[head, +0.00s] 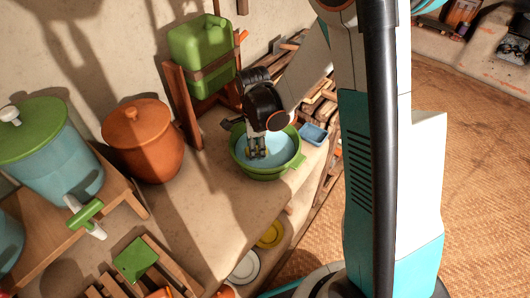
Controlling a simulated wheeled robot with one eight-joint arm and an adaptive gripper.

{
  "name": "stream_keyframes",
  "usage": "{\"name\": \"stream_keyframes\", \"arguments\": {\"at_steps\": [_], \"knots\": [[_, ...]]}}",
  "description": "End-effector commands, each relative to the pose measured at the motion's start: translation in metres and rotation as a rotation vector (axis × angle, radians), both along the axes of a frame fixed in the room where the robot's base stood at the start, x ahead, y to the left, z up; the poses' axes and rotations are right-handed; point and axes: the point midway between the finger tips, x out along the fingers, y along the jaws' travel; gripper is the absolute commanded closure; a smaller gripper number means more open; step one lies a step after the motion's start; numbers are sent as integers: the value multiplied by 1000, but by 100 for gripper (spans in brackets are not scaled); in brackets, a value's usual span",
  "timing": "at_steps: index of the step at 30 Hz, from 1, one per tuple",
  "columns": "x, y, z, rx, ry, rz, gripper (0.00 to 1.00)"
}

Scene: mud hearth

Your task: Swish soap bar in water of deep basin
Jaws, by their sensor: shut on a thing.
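The deep basin (262,172) is a green round tub with side handles, standing on the earthen ledge near the middle of the head view. Pale blue water (283,148) shows inside it. My gripper (257,153) points down into the basin, its fingertips at or near the water. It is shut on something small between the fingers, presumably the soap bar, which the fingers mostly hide. I cannot make out the bar's shape or how deep it sits.
A small blue dish (314,134) stands right of the basin. A lidded clay pot (143,140) and a blue dispenser with a green lid (50,150) stand left. A green jerrycan (200,55) rests in a wooden frame behind. Bare ledge (195,205) lies left of the basin.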

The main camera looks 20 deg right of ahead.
Motion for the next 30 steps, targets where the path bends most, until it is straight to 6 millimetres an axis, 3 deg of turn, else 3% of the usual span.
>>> {"name": "stream_keyframes", "arguments": {"at_steps": [8, 21, 30], "knots": [[0, -4, 0, 0, 0, -2, 88], [0, -55, 0, 0, 0, -3, 88], [0, -61, 0, 0, 0, 0, 88]]}}
